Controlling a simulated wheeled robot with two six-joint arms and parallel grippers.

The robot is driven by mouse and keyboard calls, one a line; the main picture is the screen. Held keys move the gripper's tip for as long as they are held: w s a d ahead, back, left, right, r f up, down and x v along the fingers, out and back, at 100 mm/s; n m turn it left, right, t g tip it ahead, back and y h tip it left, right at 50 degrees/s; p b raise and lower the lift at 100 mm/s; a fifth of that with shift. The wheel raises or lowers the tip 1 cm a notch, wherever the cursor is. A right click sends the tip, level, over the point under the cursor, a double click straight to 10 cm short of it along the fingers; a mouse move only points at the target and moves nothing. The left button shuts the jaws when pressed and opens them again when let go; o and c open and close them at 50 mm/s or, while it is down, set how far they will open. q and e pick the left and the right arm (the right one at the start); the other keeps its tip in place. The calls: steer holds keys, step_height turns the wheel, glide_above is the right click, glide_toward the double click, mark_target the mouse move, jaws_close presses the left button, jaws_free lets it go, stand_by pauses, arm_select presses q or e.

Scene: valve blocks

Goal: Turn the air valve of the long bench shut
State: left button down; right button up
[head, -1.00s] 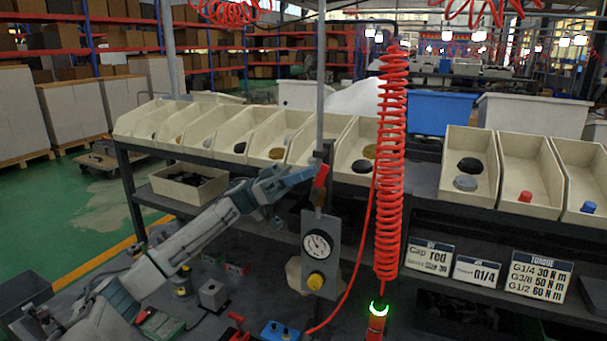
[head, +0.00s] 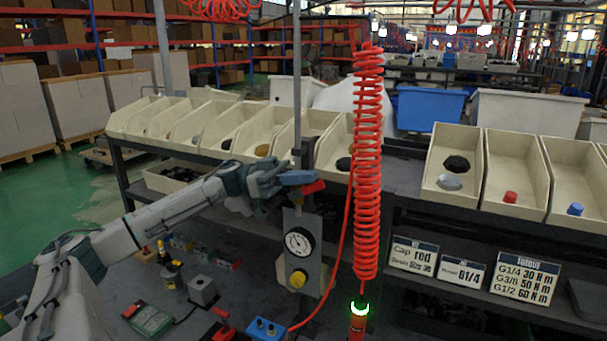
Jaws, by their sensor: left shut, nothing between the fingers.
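The air valve's red lever (head: 314,187) shows above the grey gauge plate on the upright post. It lies close to level, tilted slightly up to the right, and its left part is hidden behind my gripper. My left gripper (head: 308,178) is shut and empty, its blue-grey fingers lying against or just above the lever; exact contact is hard to tell. Below it, the plate (head: 314,262) carries a round white-faced gauge (head: 299,241) and a yellow knob (head: 298,279). My right gripper is not in view.
A coiled red hose (head: 368,165) hangs just right of the post, with a thinner red hose beside it. Cream bins (head: 508,175) line the shelf behind. The bench top (head: 245,290) holds a grey block (head: 203,290), a blue box (head: 266,329) and other small items.

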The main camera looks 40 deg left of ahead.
arm_select(q)
steer(key=shift+d+y, duration=0.15)
steer(key=shift+y, duration=0.25)
steer(key=shift+f, duration=0.1)
stand_by(1.0)
stand_by(0.4)
